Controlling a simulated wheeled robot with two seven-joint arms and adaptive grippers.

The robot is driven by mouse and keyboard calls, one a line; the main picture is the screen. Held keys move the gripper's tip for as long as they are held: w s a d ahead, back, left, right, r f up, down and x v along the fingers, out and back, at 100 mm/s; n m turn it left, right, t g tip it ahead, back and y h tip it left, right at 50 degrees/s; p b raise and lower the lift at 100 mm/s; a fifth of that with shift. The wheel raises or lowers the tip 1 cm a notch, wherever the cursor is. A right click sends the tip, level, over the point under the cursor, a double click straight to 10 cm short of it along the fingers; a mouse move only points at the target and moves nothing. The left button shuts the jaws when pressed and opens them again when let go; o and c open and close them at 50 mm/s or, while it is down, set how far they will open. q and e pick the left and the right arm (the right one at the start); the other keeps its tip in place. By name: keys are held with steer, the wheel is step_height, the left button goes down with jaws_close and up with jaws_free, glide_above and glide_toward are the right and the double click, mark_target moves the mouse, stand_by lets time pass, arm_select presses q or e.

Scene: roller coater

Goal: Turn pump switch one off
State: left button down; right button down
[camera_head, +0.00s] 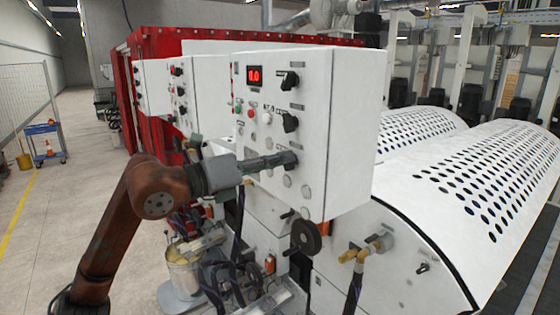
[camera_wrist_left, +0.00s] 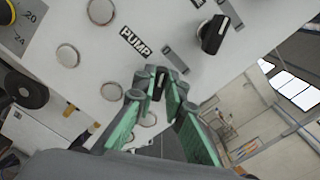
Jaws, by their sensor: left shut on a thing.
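The white control box (camera_head: 341,140) stands in the middle of the head view. Its front panel carries a red digital display, buttons and black rotary switches. My left gripper (camera_head: 284,160) reaches in from the left to the lowest black switch on this panel. In the left wrist view my left gripper (camera_wrist_left: 158,82), with green finger pads, is shut on a black switch knob (camera_wrist_left: 158,90) near a PUMP label (camera_wrist_left: 136,40). The fingers partly hide the knob, so its exact angle is hard to tell. My right gripper is not in view.
Two more black switches sit above, the middle one (camera_head: 290,122) and the top one (camera_head: 290,80). White perforated roller covers (camera_head: 480,185) lie to the right. A pail (camera_head: 184,275), hoses and a black handwheel (camera_head: 305,237) are below. Open floor lies left.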

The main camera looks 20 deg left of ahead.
arm_select(q)
steer(key=c, duration=2)
jaws_free()
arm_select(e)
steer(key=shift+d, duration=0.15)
arm_select(q)
steer(key=v, duration=1.2)
